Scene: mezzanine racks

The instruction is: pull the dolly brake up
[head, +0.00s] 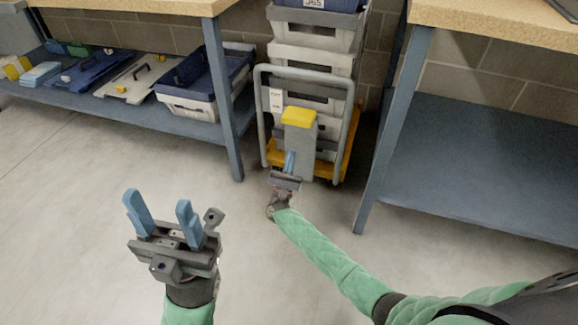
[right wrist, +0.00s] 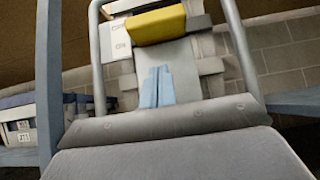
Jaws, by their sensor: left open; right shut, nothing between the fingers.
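The dolly (head: 346,170) has a yellow base and a grey tubular frame and stands between two workbenches. Its brake is a yellow pad (head: 299,117) on top of a grey upright (head: 299,147) at the front. The pad also shows at the top of the right wrist view (right wrist: 157,25), beside a white label (right wrist: 120,40) that seems to read OFF above ON. My right gripper (head: 290,154) is shut and empty in front of the upright, below the yellow pad. Its blue fingers (right wrist: 157,72) point up toward the pad. Whether they touch the upright I cannot tell. My left gripper (head: 162,207) is open and empty over the floor.
Grey crates (head: 312,58) are stacked on the dolly, with a blue one (head: 318,4) on top. The right bench's lower shelf (head: 480,165) is empty. The front floor (head: 80,220) is clear.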

